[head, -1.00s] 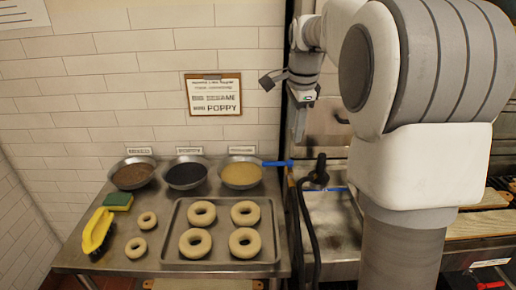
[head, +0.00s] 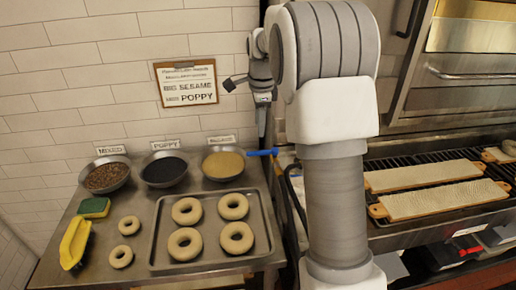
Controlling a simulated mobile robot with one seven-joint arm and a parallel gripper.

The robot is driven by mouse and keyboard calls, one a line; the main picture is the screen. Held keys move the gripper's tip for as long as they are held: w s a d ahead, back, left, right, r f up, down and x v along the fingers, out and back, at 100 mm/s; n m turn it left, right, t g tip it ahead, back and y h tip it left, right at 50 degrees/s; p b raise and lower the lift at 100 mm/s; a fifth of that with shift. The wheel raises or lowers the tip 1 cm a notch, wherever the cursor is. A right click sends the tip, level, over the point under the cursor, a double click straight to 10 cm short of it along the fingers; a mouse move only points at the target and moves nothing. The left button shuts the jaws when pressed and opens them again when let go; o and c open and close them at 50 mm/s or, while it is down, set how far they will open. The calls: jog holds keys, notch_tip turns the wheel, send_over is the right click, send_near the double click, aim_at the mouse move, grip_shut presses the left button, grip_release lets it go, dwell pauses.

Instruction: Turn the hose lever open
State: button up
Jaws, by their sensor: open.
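A blue lever-like bar (head: 262,153) sticks out at the right of the yellow-filled bowl, near the table's back right corner. It looks like the hose lever, but its mount is hidden behind my arm. A black hose (head: 290,190) runs down beside the table's right edge, partly covered by my arm. My gripper (head: 262,130) is open and empty, pointing down in front of the tiled wall, and appears just above the blue bar in the picture. I cannot tell its depth from the bar, and its fingers are small and seen edge-on.
A sign (head: 186,83) hangs on the wall. At right are an oven (head: 465,75) and bagel boards (head: 445,200) on a grate.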

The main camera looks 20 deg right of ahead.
aim_at(258, 152)
jog(key=f, duration=0.3)
jog(key=w+f, duration=0.1)
jog(key=f, duration=0.3)
jog(key=w+f, duration=0.1)
jog(key=f, duration=0.2)
jog(key=shift+d+f, duration=0.25)
jog(key=shift+f, duration=0.05)
grip_shut()
dwell(0.9)
